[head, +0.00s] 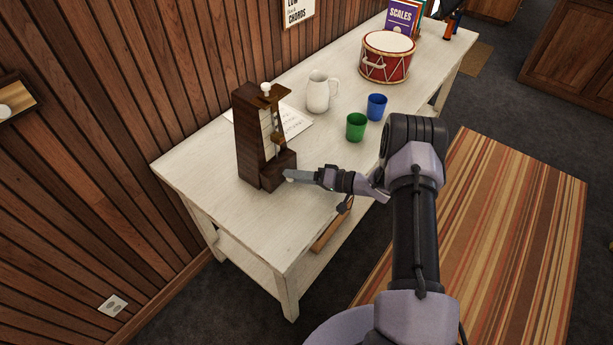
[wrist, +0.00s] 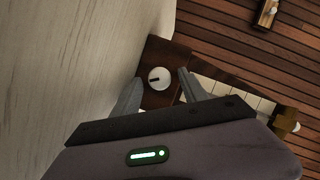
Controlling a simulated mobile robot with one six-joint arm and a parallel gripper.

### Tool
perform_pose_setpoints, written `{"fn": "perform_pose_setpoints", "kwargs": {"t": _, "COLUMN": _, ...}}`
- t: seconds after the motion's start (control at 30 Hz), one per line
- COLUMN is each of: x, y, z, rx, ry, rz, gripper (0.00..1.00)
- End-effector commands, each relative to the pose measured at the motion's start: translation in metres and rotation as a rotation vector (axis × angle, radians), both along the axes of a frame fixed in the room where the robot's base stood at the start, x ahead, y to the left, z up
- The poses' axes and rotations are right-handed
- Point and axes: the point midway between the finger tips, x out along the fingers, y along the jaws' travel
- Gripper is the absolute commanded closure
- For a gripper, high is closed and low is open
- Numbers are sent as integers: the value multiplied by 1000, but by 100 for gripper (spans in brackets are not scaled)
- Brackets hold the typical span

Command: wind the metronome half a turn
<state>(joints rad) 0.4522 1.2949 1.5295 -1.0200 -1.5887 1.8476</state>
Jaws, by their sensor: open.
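The metronome (head: 247,135) is a dark wooden tapered case standing upright near the left end of the white table, with a pale scale and a white knob on top. In the wrist view, a round white winding knob (wrist: 159,78) with a short dark mark sits on the dark wooden base (wrist: 158,48). The mark lies roughly sideways in that view. My gripper (wrist: 160,76) is open, with one finger on each side of the knob; I cannot tell whether they touch it. In the head view my gripper (head: 288,176) is beside the base, and hides the knob.
On the white table (head: 305,230), a sheet of paper (head: 296,121) lies behind the metronome. A white mug (head: 318,93), green cup (head: 356,127), blue cup (head: 376,107) and red drum (head: 387,60) stand farther back. A wood-plank wall (head: 120,130) runs along the left. The front table corner is clear.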

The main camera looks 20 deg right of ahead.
Motion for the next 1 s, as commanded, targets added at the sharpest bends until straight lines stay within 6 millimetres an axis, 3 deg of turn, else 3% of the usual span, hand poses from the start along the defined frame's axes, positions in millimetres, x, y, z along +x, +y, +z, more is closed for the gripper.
{"fn": "perform_pose_setpoints", "kwargs": {"t": 0.17, "x": -17, "y": -26, "z": 9, "rx": 0, "ry": -1, "rz": -4, "gripper": 49}}
{"fn": "perform_pose_setpoints", "kwargs": {"t": 0.4, "x": -58, "y": -87, "z": 25, "rx": 0, "ry": -2, "rz": -6, "gripper": 49}}
{"fn": "perform_pose_setpoints", "kwargs": {"t": 0.6, "x": -86, "y": -126, "z": 33, "rx": -1, "ry": 0, "rz": -4, "gripper": 49}}
{"fn": "perform_pose_setpoints", "kwargs": {"t": 0.77, "x": -95, "y": -138, "z": 35, "rx": -1, "ry": -1, "rz": 0, "gripper": 49}}
{"fn": "perform_pose_setpoints", "kwargs": {"t": 1.0, "x": -96, "y": -139, "z": 35, "rx": 0, "ry": 0, "rz": 0, "gripper": 49}}
